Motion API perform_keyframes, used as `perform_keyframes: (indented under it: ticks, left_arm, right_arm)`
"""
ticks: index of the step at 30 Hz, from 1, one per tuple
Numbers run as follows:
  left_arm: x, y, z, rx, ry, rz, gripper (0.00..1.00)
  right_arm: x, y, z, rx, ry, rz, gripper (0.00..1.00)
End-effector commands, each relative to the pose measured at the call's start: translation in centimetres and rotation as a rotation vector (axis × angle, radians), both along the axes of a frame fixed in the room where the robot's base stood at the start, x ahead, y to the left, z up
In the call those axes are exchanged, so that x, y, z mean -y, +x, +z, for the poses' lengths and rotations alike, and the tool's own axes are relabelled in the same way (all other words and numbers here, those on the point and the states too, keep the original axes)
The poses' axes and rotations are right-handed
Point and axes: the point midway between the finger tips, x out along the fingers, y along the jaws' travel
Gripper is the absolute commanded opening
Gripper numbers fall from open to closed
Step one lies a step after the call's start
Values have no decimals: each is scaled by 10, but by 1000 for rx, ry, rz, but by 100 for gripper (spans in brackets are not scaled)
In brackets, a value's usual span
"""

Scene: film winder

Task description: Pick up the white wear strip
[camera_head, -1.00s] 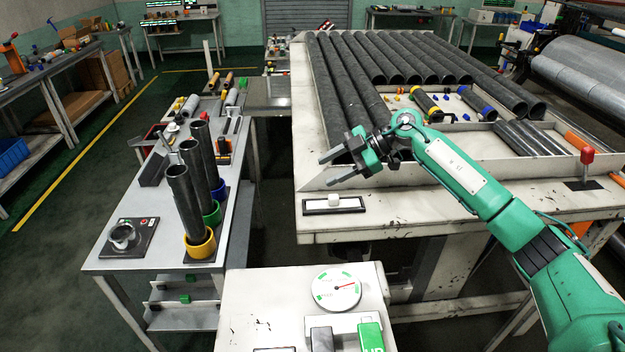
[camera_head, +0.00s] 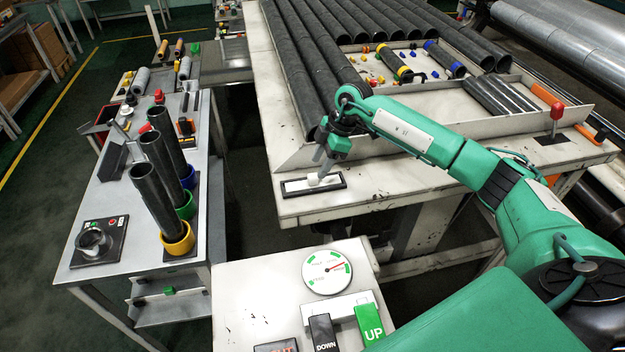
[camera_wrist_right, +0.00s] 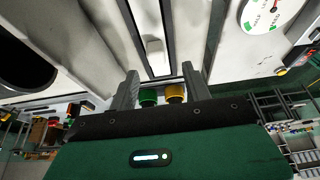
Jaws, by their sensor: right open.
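The white wear strip (camera_head: 298,187) lies flat in a black-edged frame on the front left corner of the large worn table, with a small white block on top. In the right wrist view the white strip (camera_wrist_right: 148,22) runs up from between my fingers, and its block (camera_wrist_right: 155,52) sits just beyond the fingertips. My right gripper (camera_head: 321,170) points down over the strip, its fingers partly hiding the block. In the wrist view the right gripper (camera_wrist_right: 161,80) is open, one finger on each side of the strip's line. Whether the fingers touch anything is unclear. My left gripper is not in view.
Long dark tubes (camera_head: 330,70) fill the large table (camera_head: 370,192) behind the gripper. A red-knobbed lever (camera_head: 556,120) stands at its right. A side bench (camera_head: 120,215) holds upright tubes in coloured cups. A control box (camera_head: 260,310) with gauge stands in front.

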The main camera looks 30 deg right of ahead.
Motion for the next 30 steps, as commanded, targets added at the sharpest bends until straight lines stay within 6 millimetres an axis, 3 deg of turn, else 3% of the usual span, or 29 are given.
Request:
perform_keyframes:
  ticks: [4,10,15,22,27,30]
  left_arm:
    - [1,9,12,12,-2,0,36]
    - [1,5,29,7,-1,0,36]
    - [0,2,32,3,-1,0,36]
    - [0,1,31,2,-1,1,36]
    - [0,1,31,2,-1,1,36]
    - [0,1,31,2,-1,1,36]
  right_arm:
    - [-3,3,-8,-1,0,-1,49]
    - [-9,8,-33,-3,1,1,49]
    - [-13,10,-48,0,1,0,49]
    - [-13,10,-50,2,1,1,49]
    - [-13,10,-50,2,1,1,16]
    - [-13,10,-50,1,1,0,1]
